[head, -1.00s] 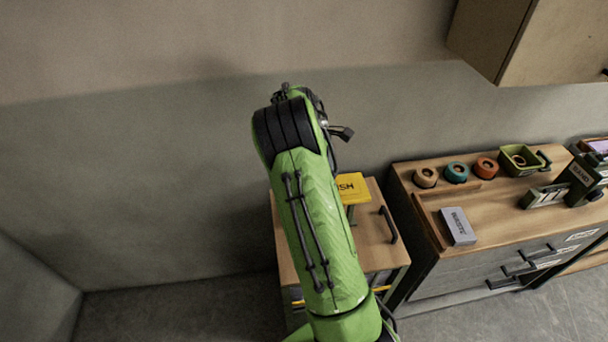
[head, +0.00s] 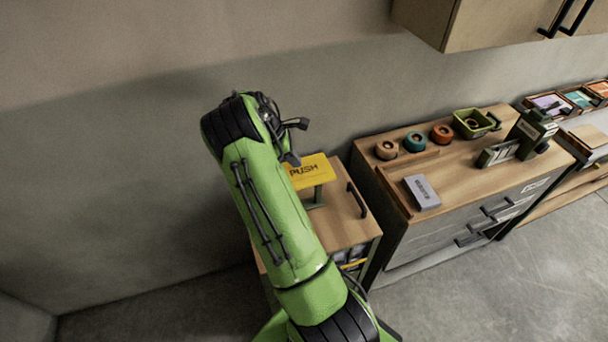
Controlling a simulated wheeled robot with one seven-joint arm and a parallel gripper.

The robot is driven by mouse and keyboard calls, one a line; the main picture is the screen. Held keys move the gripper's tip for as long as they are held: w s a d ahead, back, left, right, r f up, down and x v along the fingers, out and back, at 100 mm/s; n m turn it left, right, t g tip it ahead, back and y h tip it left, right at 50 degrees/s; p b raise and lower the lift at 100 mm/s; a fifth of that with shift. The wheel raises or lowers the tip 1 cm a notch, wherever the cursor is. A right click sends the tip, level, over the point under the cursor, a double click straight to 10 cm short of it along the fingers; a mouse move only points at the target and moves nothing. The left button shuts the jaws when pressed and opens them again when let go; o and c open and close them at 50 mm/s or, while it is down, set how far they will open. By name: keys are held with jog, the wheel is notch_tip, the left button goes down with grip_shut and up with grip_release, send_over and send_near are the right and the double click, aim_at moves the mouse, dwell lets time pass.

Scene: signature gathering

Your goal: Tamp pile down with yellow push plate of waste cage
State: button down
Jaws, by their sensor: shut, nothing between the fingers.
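The yellow push plate (head: 309,172), marked PUSH, stands raised above the wooden top of the waste cage (head: 335,222) on a green support. The cage has a black bar handle (head: 357,200) on its top. A yellow strip and dark contents (head: 352,258) show through its side, but the pile itself is mostly hidden. My green arm reaches up in front of the cage and covers its left part. My gripper (head: 291,157) is partly hidden behind my wrist, shut and empty, close to the plate's upper left edge. I cannot tell whether it touches the plate.
A wooden cabinet (head: 400,235) stands right of the cage, holding tape rolls (head: 415,141), a green bin (head: 474,122), a grey box (head: 422,191) and a dark green device (head: 530,132). A wall cupboard (head: 470,25) hangs above. The floor at lower right is clear.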

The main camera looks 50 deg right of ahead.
aim_at(301, 171)
jog(key=b+x, duration=0.1)
jog(key=x, duration=0.2)
jog(key=shift+w+a+f+b, duration=0.1)
jog(key=shift+a+f+b, duration=0.1)
jog(key=shift+b, duration=0.1)
jog(key=shift+r, duration=0.1)
notch_tip(301, 171, down, 14)
jog(key=b, duration=0.8)
jog(key=shift+w+a+r+p, duration=0.35)
jog(key=shift+w+a, duration=0.15)
jog(key=shift+a, duration=0.1)
jog(key=shift+w+a+r+p, duration=0.3)
jog(key=shift+w+a+p, duration=0.05)
jog(key=shift+w+a, duration=0.2)
jog(key=v, duration=1.5)
jog(key=shift+r+p, duration=0.4)
jog(key=shift+p, duration=0.05)
